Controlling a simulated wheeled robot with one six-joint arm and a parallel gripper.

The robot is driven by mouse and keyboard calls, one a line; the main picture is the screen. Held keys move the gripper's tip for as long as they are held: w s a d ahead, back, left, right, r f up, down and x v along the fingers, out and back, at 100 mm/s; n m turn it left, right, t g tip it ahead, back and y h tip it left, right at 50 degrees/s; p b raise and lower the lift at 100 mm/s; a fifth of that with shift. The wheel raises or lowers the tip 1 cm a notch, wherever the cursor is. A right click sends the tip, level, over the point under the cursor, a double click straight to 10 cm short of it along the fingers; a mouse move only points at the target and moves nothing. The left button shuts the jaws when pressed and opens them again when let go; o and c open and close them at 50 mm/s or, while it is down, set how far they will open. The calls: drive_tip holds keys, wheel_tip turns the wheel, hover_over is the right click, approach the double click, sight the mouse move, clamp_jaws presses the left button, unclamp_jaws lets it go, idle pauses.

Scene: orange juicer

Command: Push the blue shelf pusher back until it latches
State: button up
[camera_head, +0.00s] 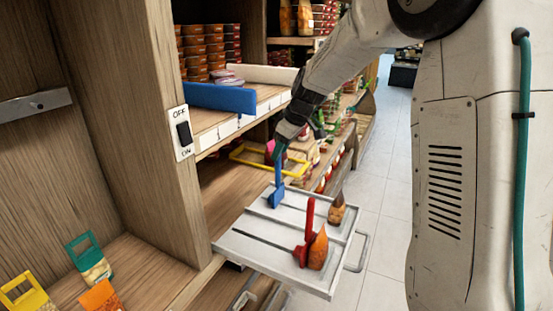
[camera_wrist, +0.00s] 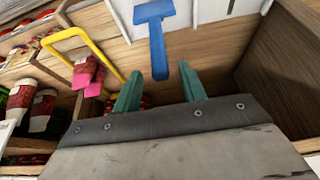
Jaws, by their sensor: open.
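A blue pusher (camera_head: 277,192) with an upright handle stands on the pulled-out white tray (camera_head: 258,243), at the tray's back left. In the wrist view the blue pusher (camera_wrist: 157,30) looks T-shaped, its handle end pointing toward my gripper. My gripper (camera_head: 280,150) is above the handle, and its green fingertips (camera_wrist: 160,82) are open. The handle end appears between the fingertips in the wrist view; I cannot tell whether they touch. A red pusher (camera_head: 309,222) stands nearer the tray's front, beside an orange-brown item (camera_head: 318,250).
A blue bar (camera_head: 220,98) lies along the upper shelf. An OFF/ON switch (camera_head: 183,133) is on the wooden post. A yellow frame (camera_head: 270,158) and pink items (camera_wrist: 88,75) are close by. A brown-topped item (camera_head: 337,208) stands on the tray's right. Open floor (camera_head: 385,185) lies right.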

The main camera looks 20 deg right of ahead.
drive_tip(key=v, duration=0.3)
drive_tip(key=shift+a, duration=0.1)
idle(0.3)
drive_tip(key=s+a+r+m+g+h, duration=0.1)
drive_tip(key=s+a+r+m, duration=0.15)
drive_tip(key=s, duration=0.65)
drive_tip(key=s+a+r+m, duration=0.1)
drive_tip(key=s+a+r, duration=0.15)
drive_tip(key=s, duration=0.75)
drive_tip(key=s+f+m+h, duration=0.1)
drive_tip(key=s+m, duration=0.1)
drive_tip(key=s, duration=0.8)
drive_tip(key=s+f+m+g+h, duration=0.1)
drive_tip(key=s+m, duration=0.1)
drive_tip(key=s, duration=0.8)
drive_tip(key=shift+s+d+f, duration=0.15)
drive_tip(key=shift+s+f, duration=0.15)
drive_tip(key=shift+f, duration=0.1)
drive_tip(key=shift+m, duration=0.25)
